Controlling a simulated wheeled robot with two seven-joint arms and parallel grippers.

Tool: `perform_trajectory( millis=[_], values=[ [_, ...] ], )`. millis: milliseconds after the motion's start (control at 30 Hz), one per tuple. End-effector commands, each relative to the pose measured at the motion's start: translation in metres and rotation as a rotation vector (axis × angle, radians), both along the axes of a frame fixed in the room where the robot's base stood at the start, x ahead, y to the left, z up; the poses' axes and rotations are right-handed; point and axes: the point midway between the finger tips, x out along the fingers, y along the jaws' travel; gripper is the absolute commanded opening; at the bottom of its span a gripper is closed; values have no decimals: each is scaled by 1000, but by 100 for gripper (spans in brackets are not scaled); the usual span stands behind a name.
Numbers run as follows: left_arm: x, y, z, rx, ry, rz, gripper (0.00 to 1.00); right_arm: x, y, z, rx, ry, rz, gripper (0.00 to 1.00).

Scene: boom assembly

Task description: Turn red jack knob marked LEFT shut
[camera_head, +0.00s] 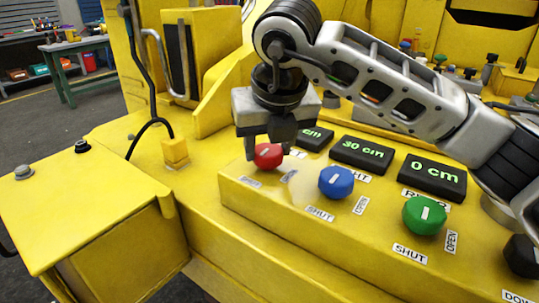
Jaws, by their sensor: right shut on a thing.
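The red knob (268,156) sits at the left end of the yellow control panel (300,225), below and left of the displays. My right gripper (265,150) comes down from above with its fingers around the red knob and is shut on it. The gripper hides part of the knob and most of the labels around it, so I cannot read a LEFT mark or see the knob's pointer. My left gripper is not in view.
A blue knob (336,182), a green knob (424,215) and a black knob (521,256) stand to the right on the panel. Displays read 30 cm (363,153) and 0 cm (433,177); another is partly hidden. A yellow box (85,215) stands at left.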

Motion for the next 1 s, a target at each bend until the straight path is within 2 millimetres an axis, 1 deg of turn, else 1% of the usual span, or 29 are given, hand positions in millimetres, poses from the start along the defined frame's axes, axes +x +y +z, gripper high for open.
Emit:
perform_trajectory(
  millis=[67,300,800,833,867,900,1000],
  values=[
    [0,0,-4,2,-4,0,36,0,1,-1,0,-2,-38,22],
    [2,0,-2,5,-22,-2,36,0,1,0,1,-1,-109,22],
    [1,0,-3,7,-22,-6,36,0,1,1,2,1,-128,22],
    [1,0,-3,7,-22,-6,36,0,1,1,2,1,-128,47],
    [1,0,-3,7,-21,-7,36,0,1,1,2,1,-128,56],
    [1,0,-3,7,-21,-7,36,0,1,1,2,0,-127,66],
    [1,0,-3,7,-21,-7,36,0,1,1,2,0,-127,66]
  ],
)
